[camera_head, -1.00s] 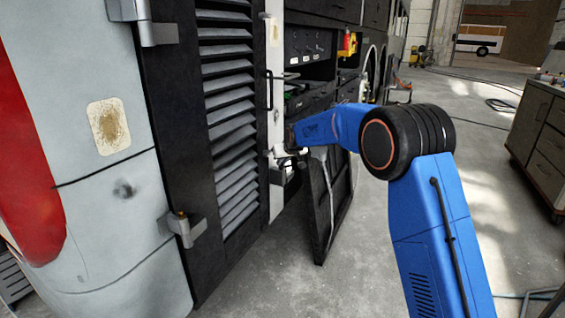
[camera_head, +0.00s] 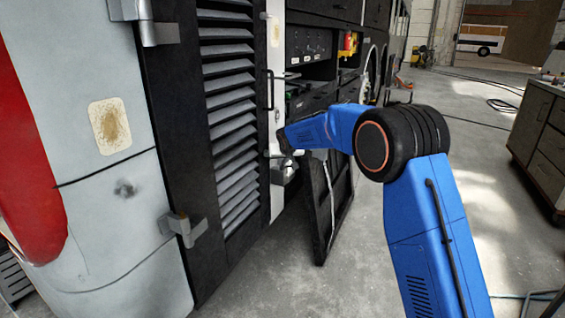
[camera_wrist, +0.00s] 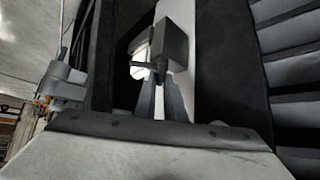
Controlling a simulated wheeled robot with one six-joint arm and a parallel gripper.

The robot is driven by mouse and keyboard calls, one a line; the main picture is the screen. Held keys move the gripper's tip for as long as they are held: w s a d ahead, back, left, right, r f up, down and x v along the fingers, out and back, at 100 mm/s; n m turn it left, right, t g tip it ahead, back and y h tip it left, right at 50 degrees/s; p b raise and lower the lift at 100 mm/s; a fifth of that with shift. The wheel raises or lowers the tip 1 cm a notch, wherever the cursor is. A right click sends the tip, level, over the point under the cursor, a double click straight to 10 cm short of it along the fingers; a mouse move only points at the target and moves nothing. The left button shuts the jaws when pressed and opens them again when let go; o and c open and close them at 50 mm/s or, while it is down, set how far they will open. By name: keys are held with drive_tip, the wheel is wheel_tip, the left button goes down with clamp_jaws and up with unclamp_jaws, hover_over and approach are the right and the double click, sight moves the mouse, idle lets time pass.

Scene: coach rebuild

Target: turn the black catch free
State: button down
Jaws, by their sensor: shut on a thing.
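The black catch (camera_wrist: 172,42) shows in the wrist view as a dark block with a thin bar, in front of the pale post. My gripper (camera_wrist: 158,82) reaches up from below, and its two narrow grey fingers are shut on the catch's lower part. The exact contact is dark and hard to make out. In the head view my gripper (camera_head: 284,160) is small, at the pale post beside the louvred door. The catch cannot be told apart there from the gripper and wrist around it.
The black louvred door (camera_head: 228,110) with its handle stands left of the post (camera_head: 275,90). A dark panel (camera_head: 328,205) leans below my forearm. Open equipment bays (camera_head: 310,50) lie beyond. A drawer cabinet (camera_head: 540,140) stands at the right. The floor between is clear.

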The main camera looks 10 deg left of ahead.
drive_tip(key=shift+f, duration=0.1)
drive_tip(key=c, duration=1.8)
unclamp_jaws()
drive_tip(key=shift+c, duration=0.2)
drive_tip(key=shift+s+r, duration=0.15)
drive_tip(key=shift+r, duration=0.05)
drive_tip(key=v, duration=1.7)
